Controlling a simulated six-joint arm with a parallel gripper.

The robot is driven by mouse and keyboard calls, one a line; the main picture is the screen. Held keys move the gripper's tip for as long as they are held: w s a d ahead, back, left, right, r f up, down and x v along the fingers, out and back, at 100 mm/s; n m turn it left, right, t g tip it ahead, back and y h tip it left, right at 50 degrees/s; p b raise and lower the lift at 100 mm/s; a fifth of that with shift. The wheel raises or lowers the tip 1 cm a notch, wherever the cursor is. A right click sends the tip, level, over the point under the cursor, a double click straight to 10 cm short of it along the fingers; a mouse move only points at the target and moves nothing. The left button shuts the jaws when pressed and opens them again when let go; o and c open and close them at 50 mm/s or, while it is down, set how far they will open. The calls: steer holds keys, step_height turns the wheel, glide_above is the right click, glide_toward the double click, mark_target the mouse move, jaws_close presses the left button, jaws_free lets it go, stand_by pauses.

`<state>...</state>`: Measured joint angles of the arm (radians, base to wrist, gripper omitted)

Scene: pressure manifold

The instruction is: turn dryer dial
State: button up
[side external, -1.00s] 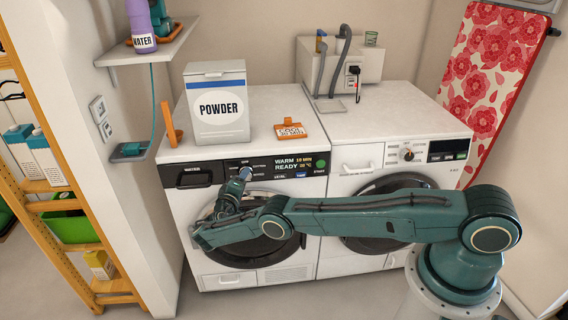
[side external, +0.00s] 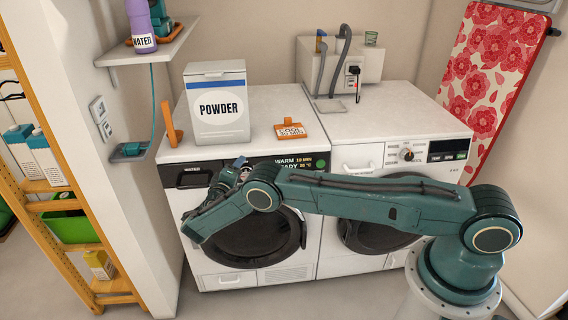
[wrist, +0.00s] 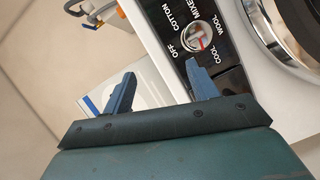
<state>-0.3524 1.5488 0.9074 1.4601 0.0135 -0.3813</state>
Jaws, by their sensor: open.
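The dial (wrist: 197,38) is round and pale with a red pointer mark, set in the black panel of the left machine (side external: 218,271). Labels OFF, COTTON, MIXED, WOOL and COOL surround it in the wrist view. The pointer lies roughly between the COOL and MIXED side and the opposite side; its exact setting is unclear. My gripper (wrist: 161,68) is open with nothing between its blue fingers. The dial lies just beyond the right finger's tip, outside the gap. In the side view my gripper (side external: 240,164) is in front of the panel's middle and hides the dial there.
The powder box (side external: 220,125) and an orange sign (side external: 290,131) stand on the left machine. The right machine (side external: 338,265) has its own dial (side external: 407,154). A wall shelf (side external: 150,48) is at left. The floor in front is clear.

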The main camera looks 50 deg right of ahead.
steer(key=shift+r, duration=0.35)
steer(key=shift+a, duration=0.1)
steer(key=m+t+y, duration=0.2)
steer(key=m+y, duration=0.4)
steer(key=m, duration=0.4)
glide_toward(246, 176)
steer(key=v, duration=0.5)
steer(key=shift+w+f, duration=0.2)
steer(key=shift+f, duration=0.15)
steer(key=shift+w+h, duration=0.1)
steer(key=shift+h, duration=0.2)
steer(key=x, duration=1.3)
steer(key=shift+w+f, duration=0.15)
steer(key=shift+d, duration=0.2)
